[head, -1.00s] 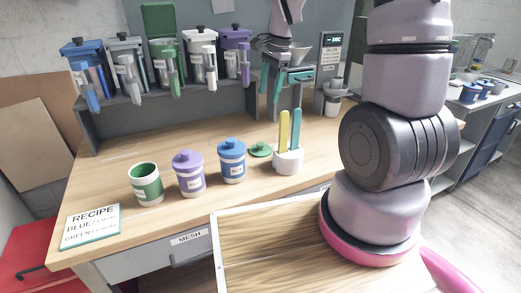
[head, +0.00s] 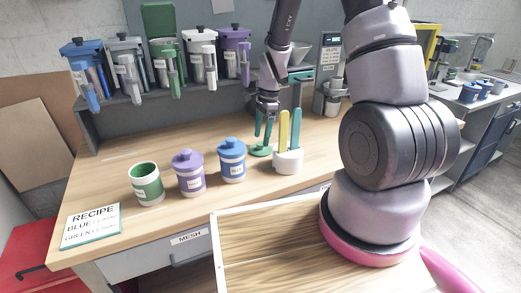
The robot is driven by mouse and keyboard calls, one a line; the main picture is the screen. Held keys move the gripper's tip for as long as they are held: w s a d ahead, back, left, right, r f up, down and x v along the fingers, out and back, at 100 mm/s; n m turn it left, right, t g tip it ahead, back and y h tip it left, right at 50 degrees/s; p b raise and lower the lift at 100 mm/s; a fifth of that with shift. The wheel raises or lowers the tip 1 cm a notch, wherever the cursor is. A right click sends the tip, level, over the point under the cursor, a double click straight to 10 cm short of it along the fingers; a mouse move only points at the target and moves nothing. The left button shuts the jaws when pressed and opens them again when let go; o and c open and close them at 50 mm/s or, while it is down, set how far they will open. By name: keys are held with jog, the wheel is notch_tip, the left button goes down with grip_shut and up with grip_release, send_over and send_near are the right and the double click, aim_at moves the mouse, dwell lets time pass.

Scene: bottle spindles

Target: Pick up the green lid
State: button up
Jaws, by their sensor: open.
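The green lid (head: 260,151) lies on the wooden table, just left of the white holder with the yellow and teal tools. My gripper (head: 263,139) points down directly over the lid, its teal fingers on either side of the lid's knob or very close to it. The jaws are open; whether they touch the lid is too small to tell. The green jar (head: 146,184) stands uncovered at the left of the row, upright.
A purple-lidded jar (head: 188,174) and a blue-lidded jar (head: 231,161) stand left of the lid. The white tool holder (head: 288,161) is close on its right. Dispensers (head: 163,65) hang on a rack behind. A recipe card (head: 91,225) lies front left.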

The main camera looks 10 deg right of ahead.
notch_tip(320, 180, down, 2)
jog(key=shift+a+f, duration=0.15)
grip_shut()
